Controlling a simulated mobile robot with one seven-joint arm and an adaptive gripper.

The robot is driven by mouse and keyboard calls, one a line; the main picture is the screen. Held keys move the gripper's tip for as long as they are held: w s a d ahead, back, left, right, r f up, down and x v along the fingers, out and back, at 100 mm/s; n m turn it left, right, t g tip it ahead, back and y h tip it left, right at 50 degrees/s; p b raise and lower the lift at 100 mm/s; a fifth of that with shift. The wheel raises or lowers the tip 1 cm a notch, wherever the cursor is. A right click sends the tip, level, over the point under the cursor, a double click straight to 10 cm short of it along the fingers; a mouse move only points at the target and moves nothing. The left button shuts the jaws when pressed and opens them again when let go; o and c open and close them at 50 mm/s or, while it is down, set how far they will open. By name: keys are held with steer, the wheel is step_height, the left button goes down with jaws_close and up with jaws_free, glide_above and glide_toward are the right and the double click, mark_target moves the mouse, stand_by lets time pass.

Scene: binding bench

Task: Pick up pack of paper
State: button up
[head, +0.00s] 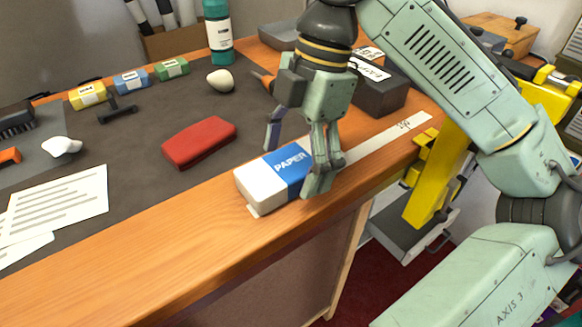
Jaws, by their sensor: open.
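The pack of paper (266,183) is a white block with a blue band reading "PAPER". It lies flat near the front edge of the wooden bench, close to the edge of the dark mat. My gripper (294,170) is open and points down over the pack's right part. One finger is on the far side of the pack and the other is on the near side, in front of it. The right end of the pack is partly hidden behind the near finger. I cannot tell whether either finger touches it.
A red block (199,143) lies on the mat (135,190) to the left. A dark box (378,93) stands behind my gripper, right. A pale strip (388,137) runs along the bench edge. Printed sheets (60,208) lie at left. A pale rounded object (220,80) sits farther back.

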steer(key=shift+f, duration=0.1)
steer(key=c, duration=1.5)
